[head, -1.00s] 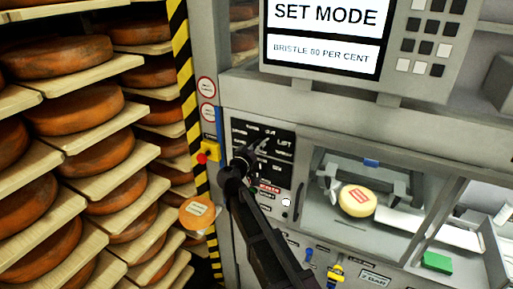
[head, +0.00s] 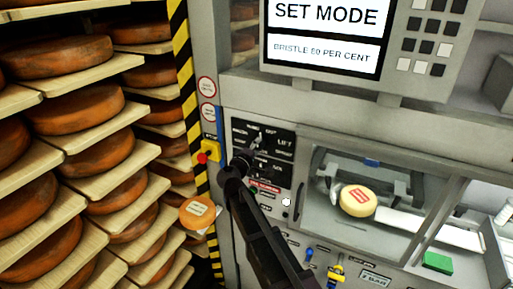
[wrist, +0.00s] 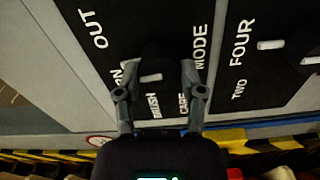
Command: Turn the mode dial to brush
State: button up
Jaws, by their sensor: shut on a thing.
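The mode dial (wrist: 158,58) is a dark knob on a black panel (head: 284,170), by the printed words MODE, BRUSH and CARE. My gripper (wrist: 157,72) has one finger on each side of the knob and is shut on it. A short white mark (wrist: 150,78) shows between the fingers, on the side towards the word BRUSH. In the head view my gripper (head: 246,156) is at the left part of the panel, and my arm hides the panel's lower left. The dial itself is hard to make out there.
A screen (head: 325,30) reads SET MODE and BRISTLE 80 PER CENT. A second dial with a white mark (wrist: 271,45) is by TWO and FOUR. A red button on a yellow box (head: 206,153) is close left. Right is a bay with a yellow cheese (head: 357,200). Shelved wheels fill the left.

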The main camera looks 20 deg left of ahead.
jog(key=n, duration=1.2)
jog(key=shift+w, duration=0.1)
jog(key=shift+n, duration=0.3)
jog(key=o, duration=1.1)
jog(key=shift+o, duration=0.2)
jog(key=shift+f, duration=0.1)
jog(key=s, duration=1.2)
jog(key=shift+a, duration=0.15)
